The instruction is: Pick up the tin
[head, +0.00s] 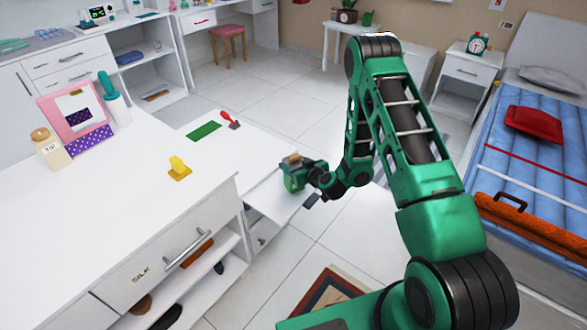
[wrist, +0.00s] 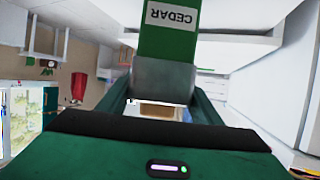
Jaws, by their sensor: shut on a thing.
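My gripper (head: 306,176) is at the end of my outstretched arm, beside the low white surface at the middle of the head view. In the wrist view my gripper (wrist: 163,92) is shut on a green tin (wrist: 168,44) with a white label. The label reads CEDAR and appears upside down. A grey block covers the tin's lower part in that view. In the head view, the held tin is small and hard to separate from my green gripper; a small tan patch shows on top there.
A white cabinet top (head: 110,235) on the left holds a yellow object (head: 179,168), a tip jar (head: 47,148) and a pink frame (head: 75,112). A green mat (head: 204,132) and red-handled tool (head: 230,119) lie beyond. A bed (head: 540,145) stands right.

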